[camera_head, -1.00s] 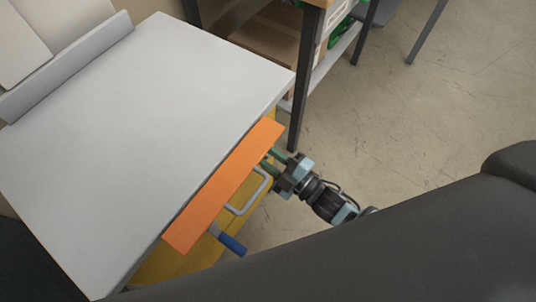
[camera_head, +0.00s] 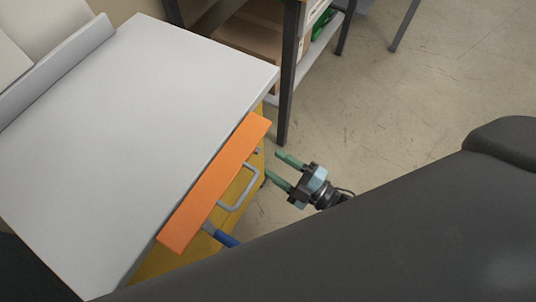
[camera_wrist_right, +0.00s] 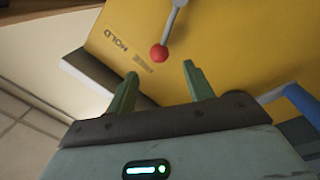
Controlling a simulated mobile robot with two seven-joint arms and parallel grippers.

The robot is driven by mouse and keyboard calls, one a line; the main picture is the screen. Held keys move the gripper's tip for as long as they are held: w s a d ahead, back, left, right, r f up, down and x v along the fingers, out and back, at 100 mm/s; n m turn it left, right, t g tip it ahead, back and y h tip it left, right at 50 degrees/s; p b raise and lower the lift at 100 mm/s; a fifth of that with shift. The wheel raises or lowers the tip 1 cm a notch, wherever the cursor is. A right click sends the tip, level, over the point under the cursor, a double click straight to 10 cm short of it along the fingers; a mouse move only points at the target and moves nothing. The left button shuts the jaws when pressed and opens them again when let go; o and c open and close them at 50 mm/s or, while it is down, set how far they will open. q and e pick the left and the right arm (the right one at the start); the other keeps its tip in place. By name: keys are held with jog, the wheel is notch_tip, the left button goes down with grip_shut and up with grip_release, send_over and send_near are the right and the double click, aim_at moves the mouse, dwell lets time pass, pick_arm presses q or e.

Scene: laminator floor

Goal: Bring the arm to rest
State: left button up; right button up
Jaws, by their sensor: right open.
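My right gripper (camera_head: 272,164) is open and empty. It is over the floor just right of the yellow machine body (camera_head: 249,187), apart from its grey handle (camera_head: 240,190). In the right wrist view its two green fingers (camera_wrist_right: 160,73) are spread with nothing between them. Beyond them is a yellow panel (camera_wrist_right: 215,45) with printed lettering and a lever with a red ball (camera_wrist_right: 159,52). Most of my right arm is hidden behind my dark body. My left gripper is not in view.
The machine has a wide pale top (camera_head: 130,130), an orange bar (camera_head: 215,185) along its edge and a blue-gripped crank (camera_head: 222,236). A shelf table with a dark leg (camera_head: 287,90) stands behind. The floor (camera_head: 400,120) to the right is clear.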

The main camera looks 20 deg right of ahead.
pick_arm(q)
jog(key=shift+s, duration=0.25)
pick_arm(e)
jog(key=shift+s+d, duration=0.25)
jog(key=shift+s, duration=0.15)
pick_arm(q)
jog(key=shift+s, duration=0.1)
